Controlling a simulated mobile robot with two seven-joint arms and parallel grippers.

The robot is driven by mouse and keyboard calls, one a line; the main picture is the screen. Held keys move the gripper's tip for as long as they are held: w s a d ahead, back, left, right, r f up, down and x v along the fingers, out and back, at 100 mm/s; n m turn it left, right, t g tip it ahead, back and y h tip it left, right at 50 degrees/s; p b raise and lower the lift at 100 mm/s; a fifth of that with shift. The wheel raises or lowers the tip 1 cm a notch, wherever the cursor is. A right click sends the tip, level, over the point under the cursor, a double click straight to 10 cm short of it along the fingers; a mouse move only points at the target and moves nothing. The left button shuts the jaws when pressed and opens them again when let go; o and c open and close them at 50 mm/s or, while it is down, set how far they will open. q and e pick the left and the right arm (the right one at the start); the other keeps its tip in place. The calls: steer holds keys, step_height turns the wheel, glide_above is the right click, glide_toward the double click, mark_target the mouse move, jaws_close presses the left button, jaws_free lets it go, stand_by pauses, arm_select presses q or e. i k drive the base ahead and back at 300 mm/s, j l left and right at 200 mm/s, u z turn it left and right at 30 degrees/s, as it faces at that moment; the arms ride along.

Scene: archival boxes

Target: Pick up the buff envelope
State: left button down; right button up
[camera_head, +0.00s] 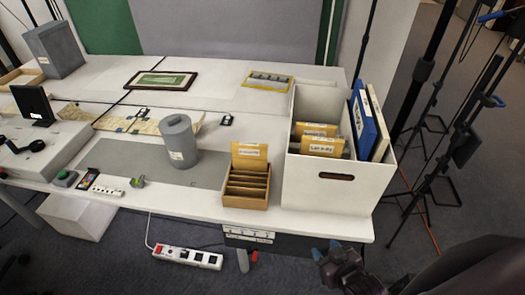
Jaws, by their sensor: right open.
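A buff envelope (249,162) with a white label stands upright at the back of a small slotted wooden rack (245,201), near the table's front edge. Similar buff labelled pieces (321,146) stand inside the large white box (333,188) to its right; I cannot tell whether they are envelopes or dividers. My right gripper (334,258) is at the bottom right, in front of the table edge and below the white box. It is open and apart from the envelope. My left gripper is out of view.
Blue and cream folders (365,122) stand in the white box's right side. A grey cylindrical canister (180,143) stands left of the rack on a grey mat (135,164). A framed green picture (161,80) lies farther back. Tripod stands (455,130) are at the right.

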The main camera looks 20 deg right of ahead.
mark_target(246, 156)
steer(key=z, duration=0.2)
steer(key=i+j+z, duration=0.15)
steer(key=j+z, duration=0.25)
steer(key=i+j+z, duration=0.15)
steer(key=z, duration=0.2)
steer(key=i+j+z, duration=0.1)
steer(key=j, duration=0.35)
steer(key=i+j+z, duration=0.15)
steer(key=j, duration=0.3)
